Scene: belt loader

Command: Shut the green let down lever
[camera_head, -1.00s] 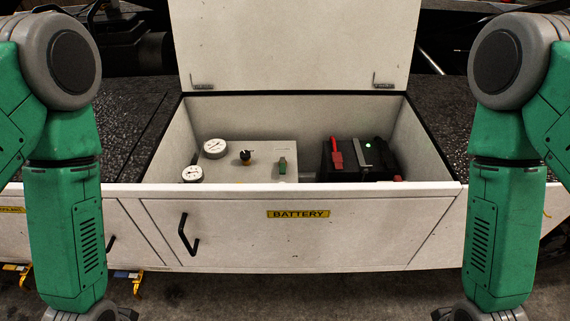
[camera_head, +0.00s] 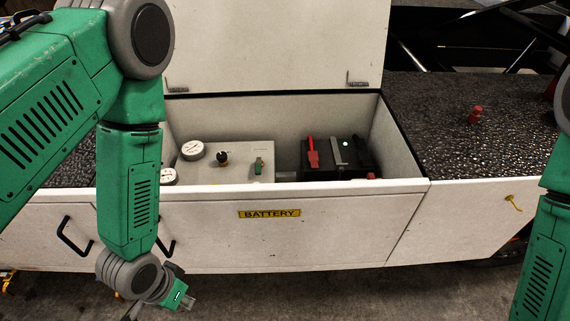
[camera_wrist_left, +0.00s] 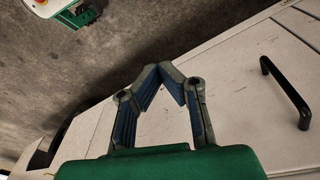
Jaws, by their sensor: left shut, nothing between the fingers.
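The green let down lever (camera_head: 258,165) stands upright on the pale control panel (camera_head: 235,172) inside the open battery compartment. My left gripper (camera_head: 188,303) hangs low in front of the cabinet's front face, below and to the left of the lever, well apart from it. In the left wrist view its blue-padded fingers (camera_wrist_left: 163,68) meet at the tips, shut and empty. The lever does not show in the left wrist view. My right arm shows at the right edge of the head view, but its gripper is out of the picture.
A black battery box (camera_head: 335,158) with red and grey handles sits right of the panel. A round gauge (camera_head: 193,150) and a black knob (camera_head: 221,158) are left of the lever. The raised lid (camera_head: 275,45) stands behind. The cabinet front (camera_head: 330,235) has black handles.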

